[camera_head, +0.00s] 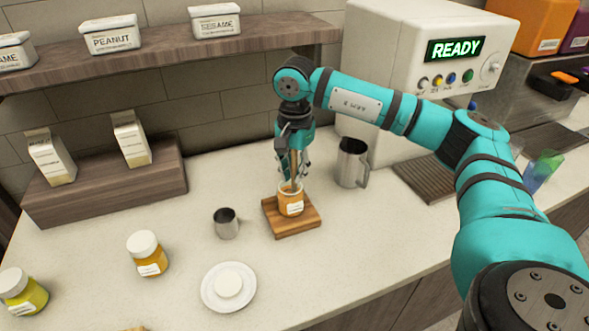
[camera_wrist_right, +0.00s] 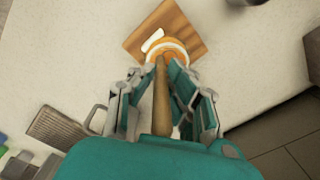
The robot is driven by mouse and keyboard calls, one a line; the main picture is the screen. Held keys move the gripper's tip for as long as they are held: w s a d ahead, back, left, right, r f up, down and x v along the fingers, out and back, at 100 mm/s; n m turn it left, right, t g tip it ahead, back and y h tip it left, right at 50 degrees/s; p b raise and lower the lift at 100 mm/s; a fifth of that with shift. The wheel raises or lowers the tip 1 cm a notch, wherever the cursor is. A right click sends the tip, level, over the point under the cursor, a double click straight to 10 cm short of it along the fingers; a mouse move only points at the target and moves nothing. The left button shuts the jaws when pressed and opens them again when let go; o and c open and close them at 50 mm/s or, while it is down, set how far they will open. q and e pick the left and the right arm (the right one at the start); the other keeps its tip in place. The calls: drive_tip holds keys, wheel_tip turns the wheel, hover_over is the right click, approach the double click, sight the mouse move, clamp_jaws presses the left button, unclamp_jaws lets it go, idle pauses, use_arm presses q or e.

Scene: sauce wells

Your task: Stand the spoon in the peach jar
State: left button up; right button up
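The peach jar (camera_head: 291,207), a small glass jar with orange contents and a white label, stands open on a wooden board (camera_head: 277,225). In the wrist view the jar (camera_wrist_right: 172,49) sits at the top. The wooden spoon (camera_head: 294,170) is upright with its lower end at the jar's mouth; its bowl is hidden. Its handle (camera_wrist_right: 161,105) runs between the fingers of my right gripper (camera_head: 294,166). The fingers point down above the jar and stand apart, with gaps beside the handle. My left gripper is out of view.
A metal pitcher (camera_head: 351,163) stands right of the jar, a small steel cup (camera_head: 226,224) left of it. A white-lidded orange jar (camera_head: 148,256) and a plate (camera_head: 212,299) with a white lid are nearer the front left. A coffee machine stands behind right.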

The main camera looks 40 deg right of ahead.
drive_tip(key=o, duration=0.5)
drive_tip(key=shift+o, duration=0.2)
drive_tip(key=shift+r, duration=0.1)
wheel_tip(320, 180, up, 12)
drive_tip(key=shift+f, duration=0.1)
idle(0.8)
